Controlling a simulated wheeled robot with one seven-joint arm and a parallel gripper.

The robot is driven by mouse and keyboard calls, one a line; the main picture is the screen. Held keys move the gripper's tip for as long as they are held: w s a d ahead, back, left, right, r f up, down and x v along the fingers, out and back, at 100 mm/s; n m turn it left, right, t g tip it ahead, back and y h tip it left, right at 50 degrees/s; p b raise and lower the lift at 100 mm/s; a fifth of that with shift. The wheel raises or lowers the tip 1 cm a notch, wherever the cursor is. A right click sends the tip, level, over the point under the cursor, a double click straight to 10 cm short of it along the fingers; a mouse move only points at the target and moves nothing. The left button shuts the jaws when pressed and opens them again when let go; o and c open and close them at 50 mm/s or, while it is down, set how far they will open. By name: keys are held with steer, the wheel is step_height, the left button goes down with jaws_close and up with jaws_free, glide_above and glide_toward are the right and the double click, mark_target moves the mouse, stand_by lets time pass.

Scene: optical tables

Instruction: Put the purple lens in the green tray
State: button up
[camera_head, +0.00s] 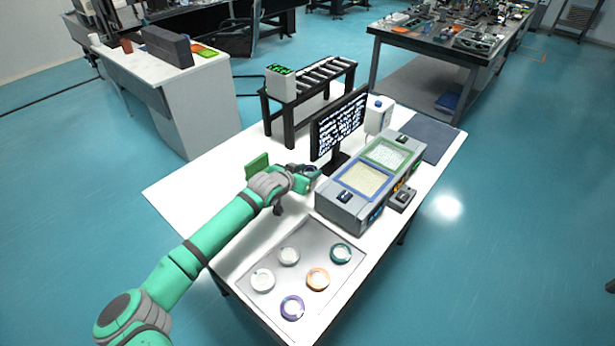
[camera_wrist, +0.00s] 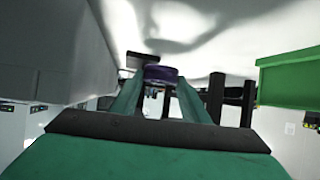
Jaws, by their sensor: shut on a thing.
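My gripper (camera_head: 311,172) is above the white table, left of the monitor's base. In the wrist view its fingers (camera_wrist: 160,82) are closed on a dark purple round lens (camera_wrist: 160,73). In the head view the held lens is too small to make out. A green tray (camera_head: 257,162) shows behind my wrist on the table, partly hidden by my arm. A green box-like thing, likely the same tray, shows at the right in the wrist view (camera_wrist: 288,80), apart from the fingers. Another purple-rimmed lens (camera_head: 292,307) lies on the grey plate.
The grey plate (camera_head: 318,240) at the front also holds several white, teal and orange lenses. A black monitor (camera_head: 338,125) and a grey device (camera_head: 340,207) with blue-framed and green-framed panels stand to the right. A black rack (camera_head: 310,82) stands behind. The table's left part is clear.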

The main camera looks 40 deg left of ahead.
steer(key=shift+w+a, duration=0.2)
steer(key=shift+w, duration=0.2)
step_height(320, 180, down, 3)
steer(key=shift+a+f, duration=0.1)
steer(key=shift+a, duration=0.05)
steer(key=shift+w+f, duration=0.1)
steer(key=shift+f, duration=0.05)
steer(key=shift+w, duration=0.1)
steer(key=shift+s+a, duration=0.2)
steer(key=shift+s, duration=0.05)
steer(key=o, duration=0.8)
steer(key=shift+f, duration=0.1)
steer(key=o, duration=0.4)
steer(key=shift+w+d, duration=0.1)
steer(key=shift+d, duration=0.15)
steer(key=shift+c, duration=0.2)
steer(key=shift+w+d, duration=0.1)
steer(key=shift+d, duration=0.1)
